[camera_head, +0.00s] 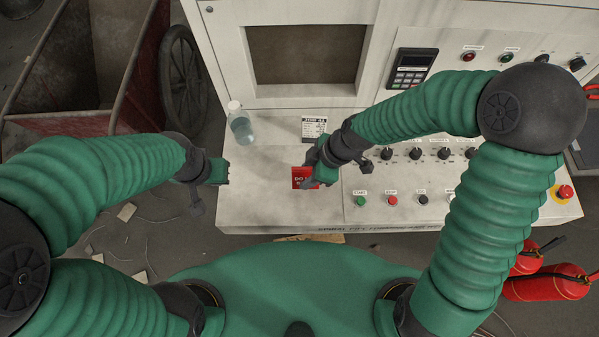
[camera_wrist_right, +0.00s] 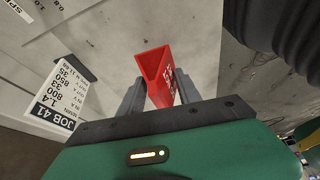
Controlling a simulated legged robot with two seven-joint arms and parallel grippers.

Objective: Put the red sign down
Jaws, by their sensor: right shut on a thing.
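The red sign (camera_head: 301,178) is a small folded red card with white lettering, low over or on the pale shelf of the console. My right gripper (camera_head: 313,174) is shut on it. The right wrist view shows the sign (camera_wrist_right: 157,72) between the two grey fingers of the right gripper (camera_wrist_right: 160,88), its open folded end facing up in the picture. I cannot tell whether its lower edge touches the shelf. My left gripper (camera_head: 222,171) hangs left of the shelf, apart from the sign; its finger opening is unclear.
A clear bottle (camera_head: 240,126) stands at the shelf's left. A job card (camera_head: 314,127) stands behind the sign. Knobs and buttons (camera_head: 391,200) lie on the right panel. The shelf (camera_head: 262,195) is bare left of the sign. Red extinguishers (camera_head: 545,283) are at lower right.

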